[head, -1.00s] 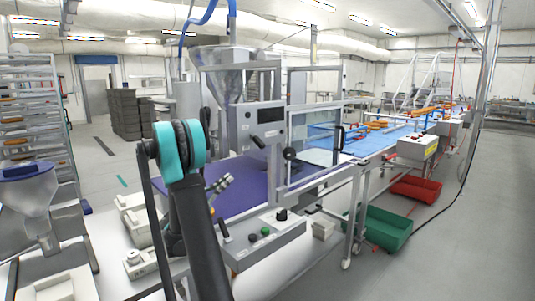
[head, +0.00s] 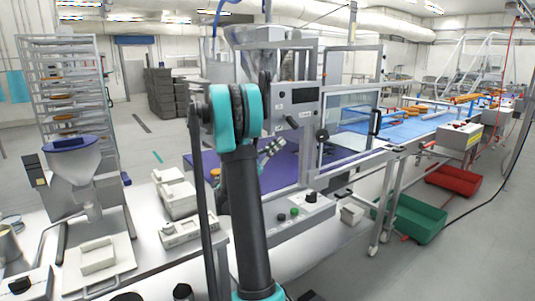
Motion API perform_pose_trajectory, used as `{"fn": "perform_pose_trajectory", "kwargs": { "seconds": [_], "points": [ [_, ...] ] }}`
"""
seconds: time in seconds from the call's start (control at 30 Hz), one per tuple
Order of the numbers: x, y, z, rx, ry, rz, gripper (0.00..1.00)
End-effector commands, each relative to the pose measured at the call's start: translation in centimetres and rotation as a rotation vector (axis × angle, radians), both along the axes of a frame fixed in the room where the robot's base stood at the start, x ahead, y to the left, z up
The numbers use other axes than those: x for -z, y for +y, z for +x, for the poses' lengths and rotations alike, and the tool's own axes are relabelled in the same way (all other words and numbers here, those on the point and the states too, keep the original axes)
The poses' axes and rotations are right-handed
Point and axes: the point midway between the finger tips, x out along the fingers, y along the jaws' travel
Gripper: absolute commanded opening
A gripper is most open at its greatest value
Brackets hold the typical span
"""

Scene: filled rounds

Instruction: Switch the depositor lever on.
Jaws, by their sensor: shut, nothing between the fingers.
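The depositor is the metal machine with a steel hopper (head: 262,52) in the middle of the head view. Its grey front panel (head: 308,110) has a dark display. A short black lever (head: 292,120) sits below the display, tilted down to the right. I cannot tell its on or off side from here. My gripper (head: 271,149) is small and partly behind my dark arm with teal joints. It looks shut and empty, left of and below the lever, apart from it.
A control box (head: 295,222) with buttons and a black knob is below the panel. A clear guard (head: 350,125) and blue conveyor (head: 430,127) are to the right. Green (head: 412,218) and red (head: 453,181) crates are on the floor.

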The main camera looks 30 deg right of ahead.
Motion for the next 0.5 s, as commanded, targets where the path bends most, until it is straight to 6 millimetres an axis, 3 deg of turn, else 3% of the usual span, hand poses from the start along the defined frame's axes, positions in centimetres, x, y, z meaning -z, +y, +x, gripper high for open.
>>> {"fn": "perform_pose_trajectory", "kwargs": {
  "seconds": [0.07, 0.3, 0.5],
  "points": [
    [-1.0, -1.2, -0.6, 0.003, 0.001, 0.0, 0.0],
    [-3.4, -1.1, -1.9, 0.001, 0.001, 0.0, 0.0],
    [-4.2, -1.1, -2.4, -0.001, 0.0, 0.001, 0.0]
  ]
}}
